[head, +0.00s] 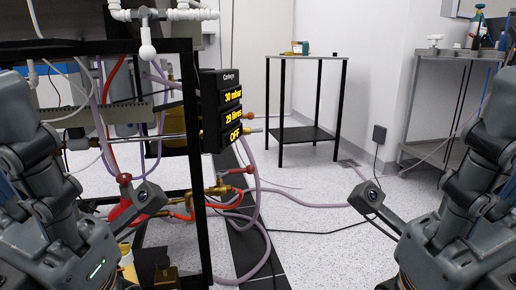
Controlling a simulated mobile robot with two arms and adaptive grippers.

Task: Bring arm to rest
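My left arm (62,200) is folded at the left edge, and its bracket with a small camera (148,196) reaches toward the burner frame. My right arm (450,205) is folded at the right edge, with a similar camera bracket (368,196) pointing inward over the floor. The fingers of both grippers are not visible; the arms run out of the picture at the bottom. I see nothing held.
A black burner frame (196,150) with red and purple hoses stands left, bearing a display (221,110) reading "30 mbar" and "OFF". A small table (308,95) stands behind; a metal bench (440,95) stands right. Hoses and a cable cross the floor; speckled floor (310,255) is open between my arms.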

